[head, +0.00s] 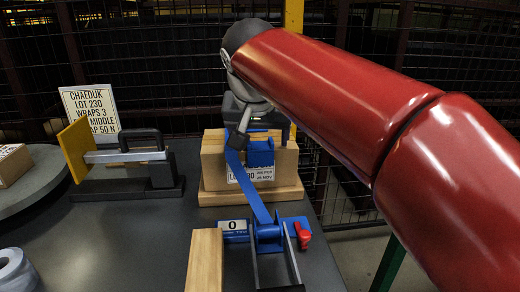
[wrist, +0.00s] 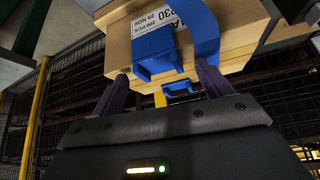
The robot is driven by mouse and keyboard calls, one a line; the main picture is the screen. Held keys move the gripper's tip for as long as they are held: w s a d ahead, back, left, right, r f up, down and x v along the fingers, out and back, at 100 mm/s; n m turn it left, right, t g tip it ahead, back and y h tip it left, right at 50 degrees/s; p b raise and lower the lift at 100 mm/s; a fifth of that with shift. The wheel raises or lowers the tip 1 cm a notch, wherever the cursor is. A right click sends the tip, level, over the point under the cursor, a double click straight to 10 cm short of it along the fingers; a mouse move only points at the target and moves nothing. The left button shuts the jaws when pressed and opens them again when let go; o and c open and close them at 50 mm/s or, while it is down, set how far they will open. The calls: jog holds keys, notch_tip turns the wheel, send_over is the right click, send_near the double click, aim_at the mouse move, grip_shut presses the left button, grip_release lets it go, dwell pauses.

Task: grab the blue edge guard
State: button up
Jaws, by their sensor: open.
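The blue edge guard (head: 260,152) sits at the upper front edge of a cardboard box (head: 212,160), right beside a blue strap (head: 247,188). In the wrist view the guard (wrist: 158,58) lies ahead of and between the fingers, with the strap (wrist: 204,28) close to its right. A second, smaller blue piece (wrist: 180,88) shows lower down. My gripper (head: 262,134) is open, just above the guard at the box top. In the wrist view my gripper (wrist: 161,72) has its dark fingers apart with nothing clamped; contact with the guard cannot be told.
The box stands on a wooden base (head: 220,198). The strap runs to a blue ratchet with a red lever (head: 303,236), near a "0" display (head: 234,227) and a wooden bar (head: 205,260). A yellow-plated tool (head: 75,150) and sign (head: 91,108) stand left. Mesh fencing is behind.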

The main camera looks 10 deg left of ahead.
jog(key=c, duration=1.1)
jog(key=shift+r, duration=0.1)
